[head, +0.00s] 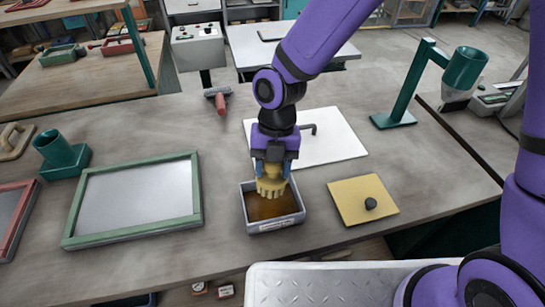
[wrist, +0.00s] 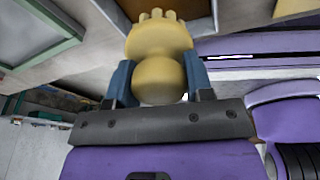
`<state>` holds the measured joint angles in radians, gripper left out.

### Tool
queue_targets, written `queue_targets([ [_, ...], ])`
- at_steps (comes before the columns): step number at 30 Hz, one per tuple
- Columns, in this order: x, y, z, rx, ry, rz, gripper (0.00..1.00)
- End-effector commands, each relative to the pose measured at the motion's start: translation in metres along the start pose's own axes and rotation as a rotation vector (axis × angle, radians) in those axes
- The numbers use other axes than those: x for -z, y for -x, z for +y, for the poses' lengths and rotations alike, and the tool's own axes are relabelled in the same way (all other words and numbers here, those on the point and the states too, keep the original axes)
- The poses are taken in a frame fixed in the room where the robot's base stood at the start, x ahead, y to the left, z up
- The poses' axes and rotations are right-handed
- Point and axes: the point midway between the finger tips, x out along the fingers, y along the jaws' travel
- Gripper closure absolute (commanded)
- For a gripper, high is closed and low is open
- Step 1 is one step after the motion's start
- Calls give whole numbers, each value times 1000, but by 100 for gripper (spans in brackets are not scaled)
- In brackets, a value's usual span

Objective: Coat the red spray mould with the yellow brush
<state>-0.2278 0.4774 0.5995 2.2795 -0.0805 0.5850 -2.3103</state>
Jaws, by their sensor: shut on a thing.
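My gripper (head: 272,168) is shut on the yellow brush (head: 271,188), with its bristles pointing down. The brush also shows between the blue fingers in the wrist view (wrist: 158,45). The bristles are over a grey tray (head: 247,214) of brown liquid; I cannot tell whether they touch it. A red-framed mould (head: 26,213) lies at the left edge of the head view, mostly cut off.
A green-framed mould (head: 194,206) lies between the red one and the tray. A yellow board with a dark knob (head: 352,191) lies right of the tray. A white sheet (head: 335,140) lies behind; green stands (head: 63,158) (head: 397,118) flank the table.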

Motion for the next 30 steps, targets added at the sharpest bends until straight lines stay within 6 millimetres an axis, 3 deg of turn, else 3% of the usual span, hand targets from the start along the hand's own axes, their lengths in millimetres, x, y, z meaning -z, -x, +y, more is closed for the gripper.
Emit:
queue_targets([
  [18, -12, -51, -4, 1, 2, 1, 72],
  [30, -16, -65, -5, 0, 0, 0, 72],
])
